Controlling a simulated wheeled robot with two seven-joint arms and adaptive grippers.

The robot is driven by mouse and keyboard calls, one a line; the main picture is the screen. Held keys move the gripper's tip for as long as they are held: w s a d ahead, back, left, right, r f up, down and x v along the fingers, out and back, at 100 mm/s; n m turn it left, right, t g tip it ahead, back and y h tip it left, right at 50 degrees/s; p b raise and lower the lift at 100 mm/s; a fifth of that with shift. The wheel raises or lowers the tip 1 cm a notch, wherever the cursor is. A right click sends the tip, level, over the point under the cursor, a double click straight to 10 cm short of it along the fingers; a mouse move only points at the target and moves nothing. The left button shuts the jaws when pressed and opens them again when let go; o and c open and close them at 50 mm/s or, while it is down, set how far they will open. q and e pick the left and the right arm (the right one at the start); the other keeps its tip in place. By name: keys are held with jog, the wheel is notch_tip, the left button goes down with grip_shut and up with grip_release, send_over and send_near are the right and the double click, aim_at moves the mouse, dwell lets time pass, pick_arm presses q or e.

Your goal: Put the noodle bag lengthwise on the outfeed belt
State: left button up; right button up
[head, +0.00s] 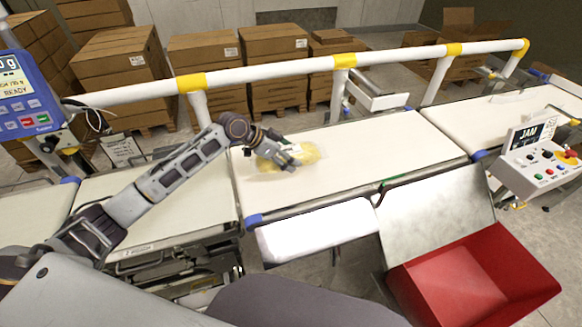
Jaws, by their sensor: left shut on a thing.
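The noodle bag (268,164) is a pale yellow, clear-looking bag at the left end of the middle belt (350,160). My left gripper (292,158) is over it and shut on it, with the fingers covering part of the bag. The bag is on or just above the belt surface; I cannot tell which. Another belt (500,112) continues to the right, and one more belt (150,205) lies to the left. Which is the outfeed belt is not labelled. My right gripper is not in view.
A white rail with yellow joints (345,62) runs behind the belts. A blue weigher display (20,95) stands at the left. A control box marked JAM (540,160) is at the right. A steel chute (435,215) leads to a red bin (480,280) in front. Cartons stand behind.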

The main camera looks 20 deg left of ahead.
pick_arm(q)
jog(key=shift+f, duration=1.05)
jog(key=shift+f, duration=1.9)
jog(key=shift+f, duration=0.1)
jog(key=o, duration=1.4)
jog(key=shift+v, duration=6.05)
